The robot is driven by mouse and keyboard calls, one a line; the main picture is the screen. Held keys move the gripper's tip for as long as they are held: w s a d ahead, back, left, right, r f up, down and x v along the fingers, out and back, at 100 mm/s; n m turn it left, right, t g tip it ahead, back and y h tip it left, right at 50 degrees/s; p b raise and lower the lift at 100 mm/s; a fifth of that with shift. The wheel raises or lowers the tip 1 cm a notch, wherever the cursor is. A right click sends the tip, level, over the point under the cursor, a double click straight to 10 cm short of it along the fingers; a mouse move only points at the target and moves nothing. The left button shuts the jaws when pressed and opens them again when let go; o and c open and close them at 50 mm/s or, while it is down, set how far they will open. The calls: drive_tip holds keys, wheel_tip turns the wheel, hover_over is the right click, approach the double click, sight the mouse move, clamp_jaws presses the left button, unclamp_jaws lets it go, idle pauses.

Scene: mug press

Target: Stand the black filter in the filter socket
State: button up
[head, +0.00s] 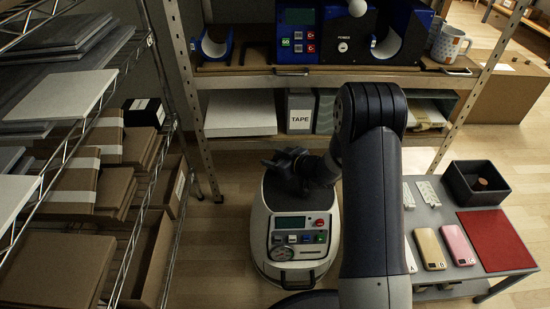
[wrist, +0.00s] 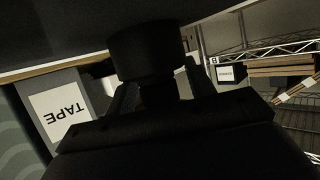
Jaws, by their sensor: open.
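My gripper (head: 272,165) hangs over the back of a white unit (head: 257,232) in the head view, left of my arm. In the wrist view my gripper (wrist: 155,92) is open. A black cylindrical thing (wrist: 147,58), which looks like the black filter, stands out beyond the fingers, with its narrower part between them. Contact with the fingers cannot be told in the dark. In the head view the filter cannot be told apart from my dark gripper. No filter socket can be made out; my gripper and arm cover part of the unit.
A wire rack (head: 150,150) with cartons stands at left. A shelf (head: 260,80) with blue machines is behind, a TAPE box (head: 300,113) below. At right a grey table (head: 432,218) holds phones, a dark bin (head: 475,183) and a red mat (head: 497,240).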

drive_tip(key=shift+r+p, duration=0.3)
drive_tip(key=shift+r, duration=0.2)
drive_tip(key=p+v, duration=0.3)
drive_tip(key=v, duration=0.9)
drive_tip(key=shift+f, duration=0.2)
drive_tip(key=b+x, duration=0.3)
drive_tip(key=x, duration=0.9)
drive_tip(key=shift+a+f+b, duration=0.1)
drive_tip(key=shift+f+b, duration=0.1)
drive_tip(key=shift+b, duration=0.15)
drive_tip(key=shift+r+p, duration=0.75)
drive_tip(key=shift+r, duration=0.6)
drive_tip(key=shift+f, duration=0.15)
